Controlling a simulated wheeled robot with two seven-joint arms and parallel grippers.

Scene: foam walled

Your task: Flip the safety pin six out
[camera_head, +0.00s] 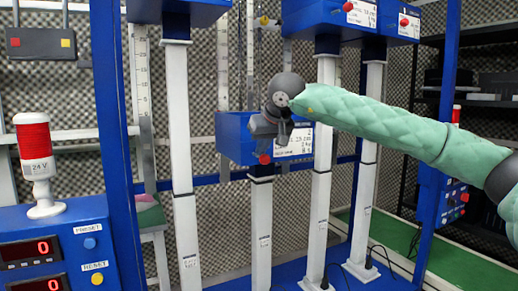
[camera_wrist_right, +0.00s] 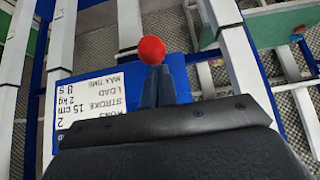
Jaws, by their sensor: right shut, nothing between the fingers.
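Several blue boxes on white columns carry red knobs, which look like the safety pins; I cannot tell which one is number six. My right gripper (camera_head: 282,132) is in front of the middle, lower blue box (camera_head: 231,138). That box's red knob (camera_head: 264,159) shows just below the fingers, at the box's lower edge. In the right wrist view the shut, empty fingers (camera_wrist_right: 157,72) point at this red knob (camera_wrist_right: 151,50), just beyond their tips. I cannot tell whether they touch it. The white label (camera_wrist_right: 90,105) beside them reads stroke 15 cm, load 2 kg. My left gripper is out of view.
Higher blue boxes at the top right carry red knobs (camera_head: 348,6) and (camera_head: 404,22). Blue frame posts (camera_head: 112,130) stand on both sides. A control panel (camera_head: 60,245) with a red beacon (camera_head: 34,135) is at the lower left. Green floor (camera_head: 450,262) shows at the right.

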